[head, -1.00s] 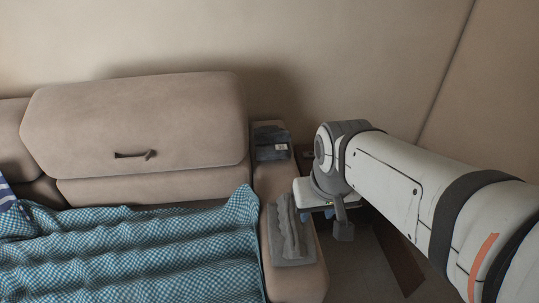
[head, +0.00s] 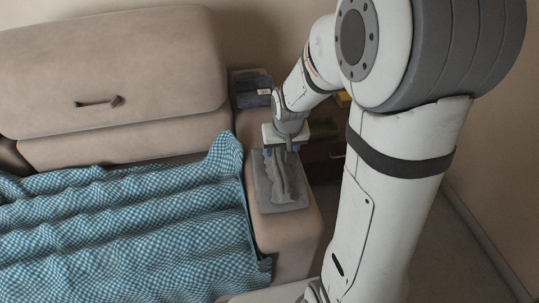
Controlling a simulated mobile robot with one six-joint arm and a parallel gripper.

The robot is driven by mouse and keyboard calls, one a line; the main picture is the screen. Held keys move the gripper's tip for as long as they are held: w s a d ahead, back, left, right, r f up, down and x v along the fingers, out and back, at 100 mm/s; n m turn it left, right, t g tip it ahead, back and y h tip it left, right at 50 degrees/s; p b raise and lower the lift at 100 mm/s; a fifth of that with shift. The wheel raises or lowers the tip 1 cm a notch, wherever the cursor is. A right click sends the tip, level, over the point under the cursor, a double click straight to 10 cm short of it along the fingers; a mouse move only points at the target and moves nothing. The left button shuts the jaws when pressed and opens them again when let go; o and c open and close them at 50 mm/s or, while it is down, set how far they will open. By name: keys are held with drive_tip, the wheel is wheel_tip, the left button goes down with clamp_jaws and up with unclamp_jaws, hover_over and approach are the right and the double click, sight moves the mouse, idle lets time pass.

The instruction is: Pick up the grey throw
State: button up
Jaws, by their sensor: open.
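The grey throw (head: 272,188) lies as a small flat piece with a raised, crumpled ridge along it, on the beige sofa's right armrest (head: 289,232). My gripper (head: 289,152) is just above the far part of the throw, pointing down. It is open, and nothing shows held in it. The gripper hides a bit of the throw's far end. I cannot tell whether the fingertips touch the cloth.
A blue-and-white checked cloth (head: 130,220) covers the seat left of the armrest. A dark grey folded item with a pale label (head: 250,84) sits farther back. A small dark object (head: 98,103) lies on the back cushion. Dark brown furniture (head: 325,155) stands right of the armrest.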

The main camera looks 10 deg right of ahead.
sight(279, 162)
drive_tip(key=x, duration=0.3)
drive_tip(key=b+x, duration=0.1)
drive_tip(key=x, duration=0.5)
drive_tip(key=shift+w+a+f+b, duration=0.1)
drive_tip(key=shift+w+f+b, duration=0.05)
drive_tip(key=shift+w+b, duration=0.3)
drive_tip(key=shift+c, duration=0.2)
clamp_jaws()
